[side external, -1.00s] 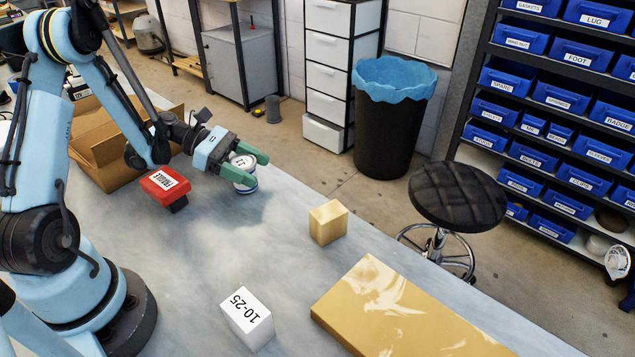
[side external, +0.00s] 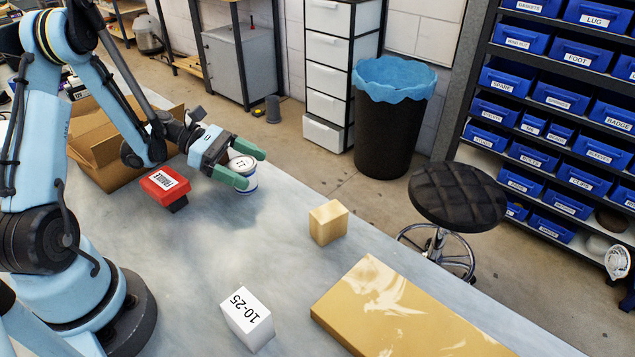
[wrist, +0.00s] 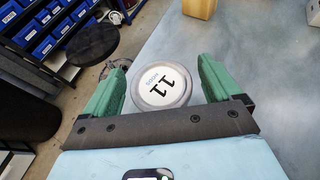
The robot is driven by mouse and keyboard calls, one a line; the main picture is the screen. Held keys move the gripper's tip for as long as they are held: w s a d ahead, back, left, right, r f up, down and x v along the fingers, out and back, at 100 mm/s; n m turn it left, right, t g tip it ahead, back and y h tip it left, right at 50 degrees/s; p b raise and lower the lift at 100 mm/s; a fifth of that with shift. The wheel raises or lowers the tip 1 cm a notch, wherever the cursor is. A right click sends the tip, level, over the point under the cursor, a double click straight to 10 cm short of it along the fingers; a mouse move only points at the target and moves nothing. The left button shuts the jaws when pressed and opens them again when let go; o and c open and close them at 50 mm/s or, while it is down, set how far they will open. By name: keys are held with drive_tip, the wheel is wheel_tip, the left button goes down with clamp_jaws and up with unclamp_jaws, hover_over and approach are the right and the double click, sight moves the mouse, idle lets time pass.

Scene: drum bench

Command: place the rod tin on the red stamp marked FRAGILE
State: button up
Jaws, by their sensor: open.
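The rod tin (side external: 250,181) is a round white tin with a blue band, standing upright on the bench. In the wrist view, the tin's lid (wrist: 162,87) reads 11 with small blue lettering. My gripper (side external: 254,169) is open, with its green fingers on either side of the tin. In the wrist view, gaps show between the lid and both fingers of my gripper (wrist: 161,72). The near finger hides part of the tin in the side view. The red stamp (side external: 153,187) has a white FRAGILE label and a black base. It sits on the bench left of the tin, with nothing on top.
An open cardboard box (side external: 100,150) stands behind the stamp. A tan block (side external: 327,223), a white 10-25 box (side external: 247,322) and a large gold slab (side external: 385,310) are on the bench (side external: 190,255). The bench's middle is clear. A stool (side external: 455,195) stands beyond its edge.

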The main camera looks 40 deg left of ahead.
sight(237, 162)
drive_tip(key=shift+v, duration=0.95)
wheel_tip(237, 162, up, 5)
drive_tip(key=shift+d+r, duration=0.1)
drive_tip(key=shift+r, duration=0.8)
drive_tip(key=shift+w+d+r, duration=0.1)
drive_tip(key=shift+d+r, duration=0.05)
drive_tip(key=shift+d, duration=0.25)
drive_tip(key=s+d+r+m+y, duration=0.1)
drive_tip(key=s+d+m+y, duration=0.2)
drive_tip(key=m, duration=0.7)
drive_tip(key=s+d+r+m+y, duration=0.1)
drive_tip(key=s+d+m+y, duration=0.2)
drive_tip(key=d+m+y, duration=0.3)
drive_tip(key=m+y, duration=0.2)
drive_tip(key=m, duration=0.3)
drive_tip(key=shift+r, duration=0.15)
drive_tip(key=m, duration=0.1)
drive_tip(key=m+t, duration=0.1)
drive_tip(key=shift+s+r+m+y, duration=0.1)
drive_tip(key=shift+r+m+y, duration=0.2)
drive_tip(key=shift+y, duration=0.1)
drive_tip(key=shift+c, duration=0.4)
